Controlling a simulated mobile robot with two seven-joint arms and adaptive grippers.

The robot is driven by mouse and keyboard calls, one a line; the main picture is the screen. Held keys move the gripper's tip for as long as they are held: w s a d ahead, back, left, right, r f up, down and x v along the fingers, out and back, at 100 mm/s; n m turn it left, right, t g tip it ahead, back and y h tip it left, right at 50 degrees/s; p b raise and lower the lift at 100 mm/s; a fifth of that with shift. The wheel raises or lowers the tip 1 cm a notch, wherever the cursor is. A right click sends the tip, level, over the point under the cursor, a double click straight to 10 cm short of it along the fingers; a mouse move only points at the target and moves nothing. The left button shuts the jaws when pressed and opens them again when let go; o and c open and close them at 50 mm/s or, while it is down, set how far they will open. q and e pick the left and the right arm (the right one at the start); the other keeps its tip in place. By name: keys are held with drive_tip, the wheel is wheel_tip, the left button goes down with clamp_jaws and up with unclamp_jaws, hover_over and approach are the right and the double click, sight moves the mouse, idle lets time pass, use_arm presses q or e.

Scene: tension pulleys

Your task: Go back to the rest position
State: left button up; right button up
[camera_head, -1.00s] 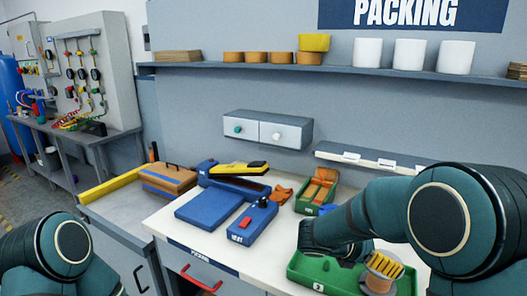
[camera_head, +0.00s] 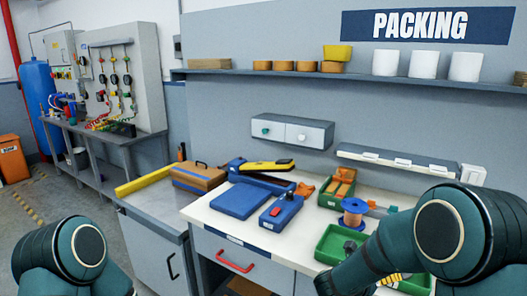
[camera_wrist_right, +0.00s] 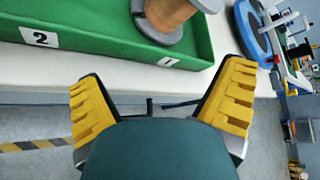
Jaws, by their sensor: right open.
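My right gripper (camera_wrist_right: 163,100) is open and empty, its two yellow fingers spread wide in the right wrist view. It is in front of the near wall of a green tray (camera_wrist_right: 95,42) with labels 2 and 1. A copper-coloured spool with grey flanges (camera_wrist_right: 170,14) stands in that tray, apart from the fingers. In the head view my right arm hides part of the green tray (camera_head: 322,249) and most of the gripper; a bit of yellow finger shows. My left arm shows at lower left; its gripper is out of view.
A blue-flanged spool (camera_head: 354,213) stands behind the tray. Floor at left is open.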

drive_tip(key=s+a+f+n+y, duration=0.3)
drive_tip(key=a+f+n+y, duration=0.2)
drive_tip(key=f+n, duration=0.45)
drive_tip(key=s+a+f+n+y, duration=0.35)
drive_tip(key=a+f+n, duration=0.3)
drive_tip(key=n, duration=0.55)
drive_tip(key=s+a+f+n+g+y, duration=0.2)
drive_tip(key=s+a+f+n+y, duration=0.1)
drive_tip(key=s+n, duration=0.4)
drive_tip(key=s+a+f+n+g+y, duration=0.2)
drive_tip(key=s+a+n+g+y, duration=0.1)
drive_tip(key=s+n, duration=0.4)
drive_tip(key=shift+s+a+f+n, duration=0.35)
drive_tip(key=shift+s+a+f, duration=0.05)
drive_tip(key=shift+a, duration=0.45)
